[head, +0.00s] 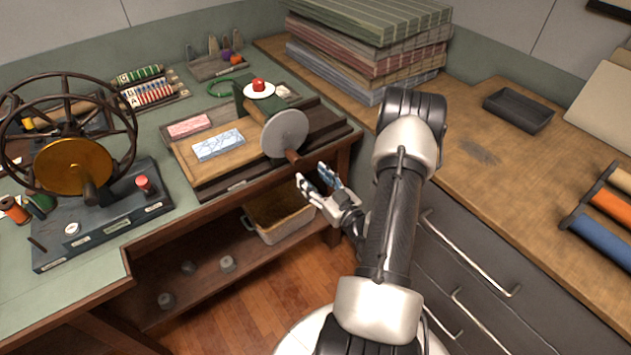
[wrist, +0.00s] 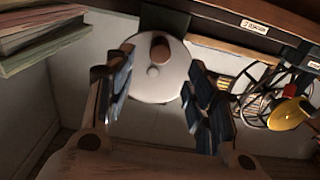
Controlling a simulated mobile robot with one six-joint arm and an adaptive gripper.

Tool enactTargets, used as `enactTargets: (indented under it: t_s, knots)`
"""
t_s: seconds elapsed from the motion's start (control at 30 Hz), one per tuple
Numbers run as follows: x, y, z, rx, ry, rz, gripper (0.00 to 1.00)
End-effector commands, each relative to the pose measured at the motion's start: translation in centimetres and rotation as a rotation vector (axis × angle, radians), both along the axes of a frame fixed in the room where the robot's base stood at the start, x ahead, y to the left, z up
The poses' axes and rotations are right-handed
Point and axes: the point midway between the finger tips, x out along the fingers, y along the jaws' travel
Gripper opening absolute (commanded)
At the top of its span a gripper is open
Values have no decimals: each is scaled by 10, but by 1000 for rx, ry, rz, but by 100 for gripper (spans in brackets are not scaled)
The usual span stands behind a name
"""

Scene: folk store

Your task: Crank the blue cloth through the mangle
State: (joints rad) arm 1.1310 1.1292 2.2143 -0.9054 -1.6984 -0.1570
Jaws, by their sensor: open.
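The mangle (head: 252,98) stands on a wooden board on the bench, with a round grey crank disc (head: 285,133) facing me. A brown crank handle (head: 293,156) sticks out from the disc's lower part. The disc (wrist: 150,82) and handle (wrist: 160,48) also show in the wrist view. A blue patterned cloth (head: 218,145) lies flat on the board left of the disc. A pink cloth (head: 189,125) lies behind it. My gripper (head: 316,178) is open and empty, just right of and below the handle, apart from it. In the wrist view its fingers (wrist: 160,100) frame the disc.
A large wheel device with a brass disc (head: 73,166) stands on the bench at left. Stacked folded cloths (head: 370,50) are at the back. A basket (head: 281,221) sits on the shelf below. A dark tray (head: 518,110) lies on the right counter.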

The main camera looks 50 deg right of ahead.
Motion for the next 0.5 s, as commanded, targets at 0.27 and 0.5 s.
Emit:
enactTargets:
  t_s: [0.27, 0.5]
  knots:
    - [33, -6, 1, -3, 0, 3, 50]
    - [61, -14, 0, -3, 2, 3, 50]
